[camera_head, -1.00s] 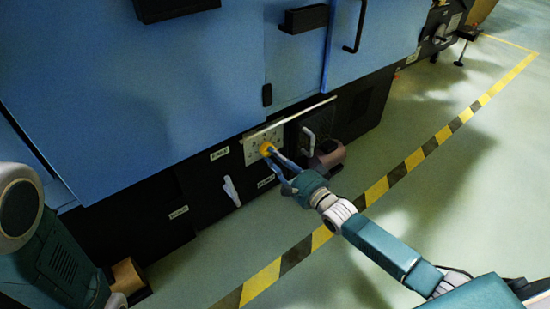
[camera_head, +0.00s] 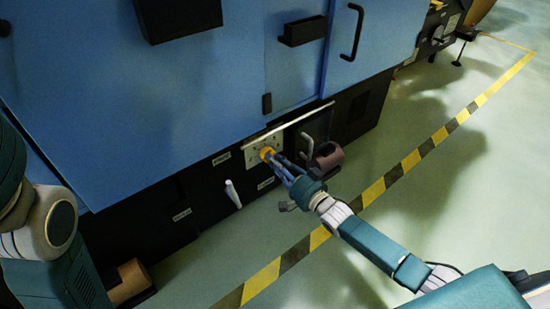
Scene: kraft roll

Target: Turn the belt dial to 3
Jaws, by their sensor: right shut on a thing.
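The panel has small marks around the dial, too small to read. My right gripper (camera_head: 273,159) reaches in from the lower right and is shut on the dial, with its fingers on the knob. The fingers hide part of the dial, and I cannot tell which number it points to. My left arm shows at the left edge, but its gripper is out of view.
A brownish roll (camera_head: 328,156) is right of my right gripper. A yellow-black floor stripe (camera_head: 375,191) crosses open green floor.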

